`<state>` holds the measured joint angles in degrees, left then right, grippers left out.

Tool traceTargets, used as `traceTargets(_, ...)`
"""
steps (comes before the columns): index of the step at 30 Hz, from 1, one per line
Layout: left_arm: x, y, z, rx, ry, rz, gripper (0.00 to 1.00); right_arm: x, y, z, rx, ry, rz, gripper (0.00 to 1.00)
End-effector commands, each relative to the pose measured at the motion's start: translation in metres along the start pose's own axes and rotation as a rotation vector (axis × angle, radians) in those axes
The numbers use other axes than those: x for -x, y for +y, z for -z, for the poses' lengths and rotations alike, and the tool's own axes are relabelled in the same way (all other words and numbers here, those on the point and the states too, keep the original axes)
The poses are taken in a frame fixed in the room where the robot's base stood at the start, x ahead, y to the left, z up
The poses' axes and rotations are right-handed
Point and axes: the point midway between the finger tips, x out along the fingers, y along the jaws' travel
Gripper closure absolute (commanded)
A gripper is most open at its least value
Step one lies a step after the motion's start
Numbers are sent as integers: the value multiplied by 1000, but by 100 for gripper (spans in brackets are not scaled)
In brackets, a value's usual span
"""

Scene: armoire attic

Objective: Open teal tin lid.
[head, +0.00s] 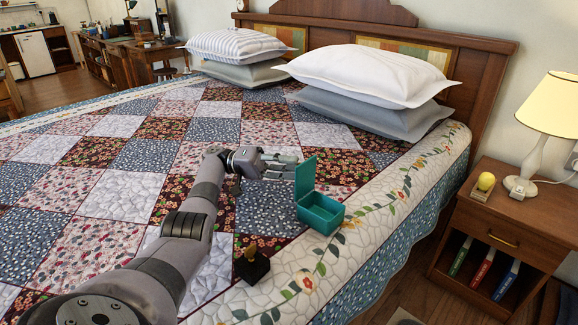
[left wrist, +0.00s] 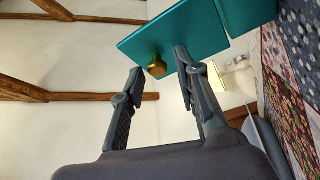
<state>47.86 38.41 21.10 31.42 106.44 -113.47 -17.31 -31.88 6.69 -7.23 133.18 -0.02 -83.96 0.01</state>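The teal tin (head: 320,213) sits on the quilted bed. Its lid (head: 305,177) stands up, hinged at the tin's edge, and the tin looks open. In the left wrist view the lid (left wrist: 190,27) fills the top, with a round brass knob (left wrist: 157,67) on its outer face. My left gripper (head: 290,164) is just left of the raised lid. Its two fingers (left wrist: 159,58) are spread apart, with the knob showing between the tips. Whether a finger touches the lid or knob I cannot tell. My right gripper is in neither view.
A small dark block with a brass-coloured top (head: 252,264) lies on the bed in front of the tin, near my left arm. White and grey pillows (head: 370,75) lie behind. A nightstand (head: 500,230) with a lamp (head: 548,110) stands right. The quilt left of the tin is clear.

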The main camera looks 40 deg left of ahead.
Motion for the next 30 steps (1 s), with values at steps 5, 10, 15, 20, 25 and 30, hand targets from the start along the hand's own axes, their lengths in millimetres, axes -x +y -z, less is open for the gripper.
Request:
traceTargets(5, 0, 1, 0, -2, 1, 0, 63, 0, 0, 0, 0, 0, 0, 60)
traceTargets(10, 0, 1, 1, -3, 1, -1, 63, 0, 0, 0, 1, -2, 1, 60)
traceTargets(15, -2, 12, 5, -7, 0, -1, 63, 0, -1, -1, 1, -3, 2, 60)
traceTargets(20, -6, 39, 15, -9, 1, -1, 63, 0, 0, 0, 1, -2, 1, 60)
traceTargets(25, -11, 70, 26, -9, 0, -2, 63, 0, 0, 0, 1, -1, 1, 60)
traceTargets(30, -14, 88, 33, -5, 0, -1, 63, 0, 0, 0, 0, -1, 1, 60)
